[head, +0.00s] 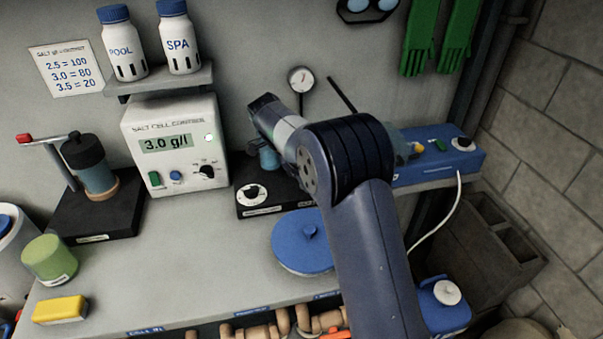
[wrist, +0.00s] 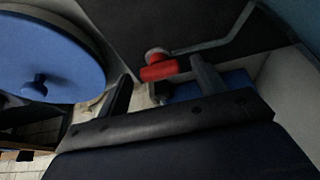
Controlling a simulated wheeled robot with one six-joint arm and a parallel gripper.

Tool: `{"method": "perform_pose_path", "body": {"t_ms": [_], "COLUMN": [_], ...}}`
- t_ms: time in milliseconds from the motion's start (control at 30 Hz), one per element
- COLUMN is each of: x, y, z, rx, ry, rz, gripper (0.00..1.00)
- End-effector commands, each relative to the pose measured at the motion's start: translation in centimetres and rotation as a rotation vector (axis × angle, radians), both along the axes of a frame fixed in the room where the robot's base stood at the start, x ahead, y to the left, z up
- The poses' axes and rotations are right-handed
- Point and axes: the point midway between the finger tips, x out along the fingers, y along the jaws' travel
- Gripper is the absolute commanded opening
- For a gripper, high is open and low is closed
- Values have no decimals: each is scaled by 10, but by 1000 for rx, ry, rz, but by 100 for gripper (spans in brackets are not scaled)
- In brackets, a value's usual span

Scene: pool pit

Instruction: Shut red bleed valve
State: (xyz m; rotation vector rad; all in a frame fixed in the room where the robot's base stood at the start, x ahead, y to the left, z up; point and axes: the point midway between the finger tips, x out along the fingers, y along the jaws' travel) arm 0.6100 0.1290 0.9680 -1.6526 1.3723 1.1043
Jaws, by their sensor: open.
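A small red valve handle (wrist: 158,69) shows in the wrist view, against a dark panel or base. It looks like a short red bar with a rounded red part behind it. My gripper (wrist: 163,86) is open, with one dark finger to the left of the red handle and one to the right. The handle appears between and just beyond the fingertips; I cannot tell whether either finger touches it. In the head view my arm covers this area, and I make out neither the red handle nor the fingers there.
A blue round lid (head: 303,243) lies on the grey bench (head: 190,255); it also fills the wrist view's left side (wrist: 48,62). A thin grey bent rod (wrist: 215,44) runs beside the red handle. A black base with a dial (head: 253,192) and a blue box (head: 440,162) flank my arm.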

Motion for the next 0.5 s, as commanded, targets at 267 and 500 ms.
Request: {"method": "perform_pose_path", "body": {"t_ms": [267, 500], "x": [-2, -5], "y": [11, 30], "z": [26, 71], "rx": [1, 2], "ry": [-3, -3], "rz": [2, 2], "gripper": [65, 65]}}
